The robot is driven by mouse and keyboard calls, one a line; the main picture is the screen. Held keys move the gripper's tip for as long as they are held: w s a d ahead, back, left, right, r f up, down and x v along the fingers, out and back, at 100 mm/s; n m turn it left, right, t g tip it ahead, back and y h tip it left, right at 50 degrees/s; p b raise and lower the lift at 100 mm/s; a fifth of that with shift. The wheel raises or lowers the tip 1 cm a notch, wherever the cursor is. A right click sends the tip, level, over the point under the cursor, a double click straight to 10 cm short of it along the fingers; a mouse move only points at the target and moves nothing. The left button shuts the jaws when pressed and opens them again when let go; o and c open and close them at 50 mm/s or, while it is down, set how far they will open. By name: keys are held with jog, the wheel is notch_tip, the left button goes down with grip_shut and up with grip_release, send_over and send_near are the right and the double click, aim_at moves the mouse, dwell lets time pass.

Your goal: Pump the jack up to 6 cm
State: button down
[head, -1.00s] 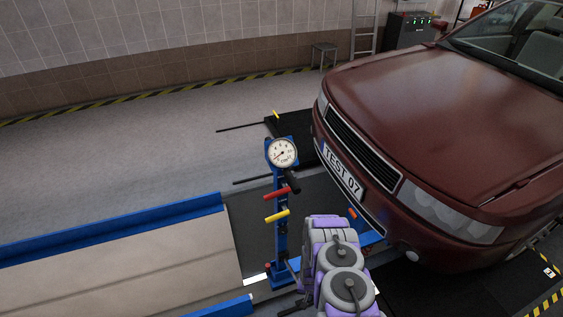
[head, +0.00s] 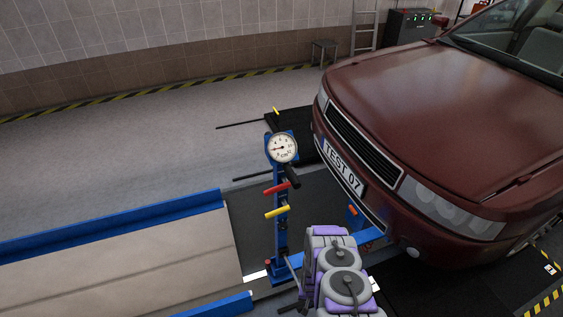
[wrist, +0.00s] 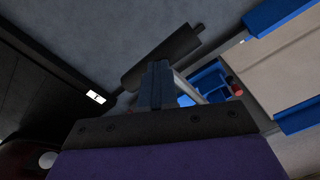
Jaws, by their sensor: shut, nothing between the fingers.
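The jack is a blue post (head: 281,235) with a round white gauge (head: 282,148) on top. Its needle points left; the figures are too small to read. A red handle (head: 276,188) and a yellow handle (head: 278,212) stick out from the post, with a black grip (head: 292,176) below the gauge. A blue beam (head: 369,235) reaches toward the dark red car's (head: 430,130) front. In the wrist view my gripper (wrist: 158,70) is shut and empty. A black cylindrical bar (wrist: 162,56) lies across the view at its fingertips; contact is unclear. My arm hides the gripper in the head view.
A beige ramp with blue side rails (head: 115,228) lies at left. A stool (head: 324,50) and a ladder (head: 364,25) stand by the back wall.

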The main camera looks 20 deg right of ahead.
jog(key=w+r+p, duration=0.2)
jog(key=w+r, duration=0.1)
jog(key=r, duration=0.4)
jog(key=w+r+p, duration=0.2)
jog(key=r, duration=0.5)
jog(key=shift+w, duration=0.4)
jog(key=shift+a, duration=0.1)
jog(key=s+f+b, duration=0.1)
jog(key=s+f, duration=0.3)
jog(key=f, duration=0.3)
jog(key=shift+f, duration=0.4)
dwell(0.4)
